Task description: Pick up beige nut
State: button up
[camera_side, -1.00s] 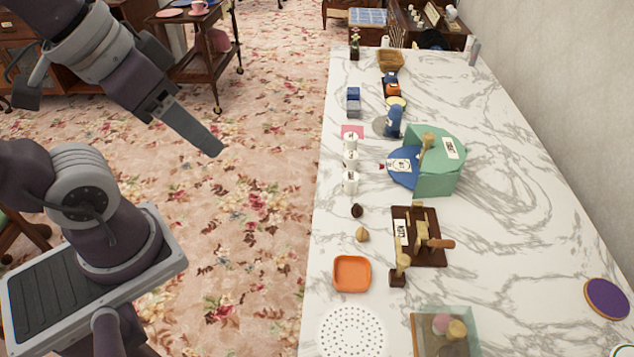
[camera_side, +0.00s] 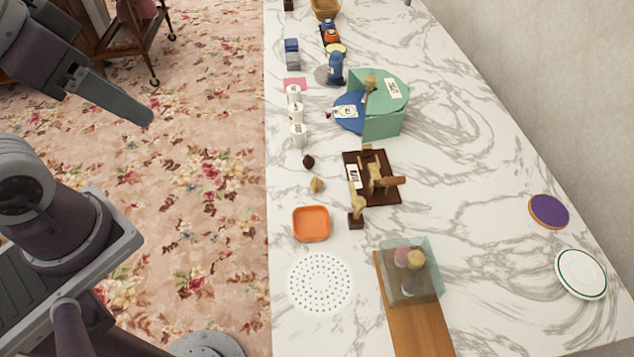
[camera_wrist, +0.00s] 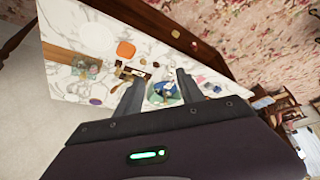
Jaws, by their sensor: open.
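The beige nut (camera_side: 317,184) lies on the marble counter (camera_side: 480,165) near its left edge, in the side view. It sits between a dark brown nut (camera_side: 308,161) above it and an orange square dish (camera_side: 311,223) below it. My gripper (camera_side: 146,118) is over the carpet, left of the counter and well apart from the nut. In the wrist view my gripper (camera_wrist: 158,80) shows its two fingers spread, with nothing between them but the distant counter. The beige nut is too small to make out surely in the wrist view.
A dark wooden stand (camera_side: 387,190) is right of the nut. White labelled jars (camera_side: 297,134) and a green box (camera_side: 385,118) stand farther back. A white perforated disc (camera_side: 319,282) and a wooden board (camera_side: 422,330) lie in front. The counter's right side is mostly clear.

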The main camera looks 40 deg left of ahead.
jog(key=w+a+f+m+y, duration=0.2)
jog(key=w+m, duration=0.1)
jog(key=w, duration=0.3)
jog(key=m+g+h, duration=0.2)
jog(key=m+h, duration=0.1)
jog(key=m, duration=1.4)
send_over(315, 181)
jog(key=s, duration=0.2)
notch_tip(315, 181, down, 23)
jog(key=shift+m, duration=0.3)
jog(key=x, duration=0.7)
jog(key=shift+s+a+f, duration=0.1)
jog(key=shift+s+a, duration=0.2)
jog(key=shift+a, duration=0.05)
grip_shut()
